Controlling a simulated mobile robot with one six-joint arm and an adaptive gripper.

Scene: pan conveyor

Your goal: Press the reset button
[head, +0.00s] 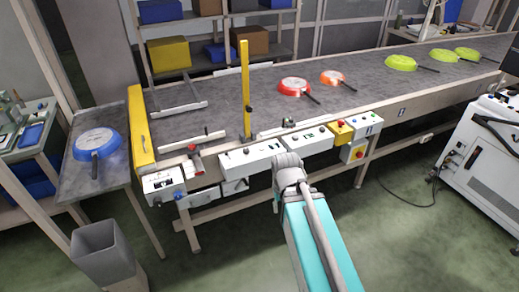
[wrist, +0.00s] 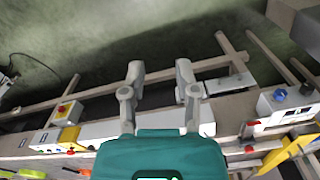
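No button carries a label I can read, so I cannot tell for sure which is the reset button. A blue button (head: 179,195) shows at the white control box (head: 160,182) on the conveyor's near left corner. In the wrist view a blue button (wrist: 280,95) sits on a white box (wrist: 285,113) at the right. My gripper (wrist: 159,72) is open and empty in the wrist view, its two fingers apart, left of that box and not touching it. In the head view my arm hides the gripper, in front of the conveyor's near side.
The conveyor (head: 220,95) bears red, orange and green pans. A blue pan (head: 97,142) lies on the left table. A grey bin (head: 103,254) stands below it.

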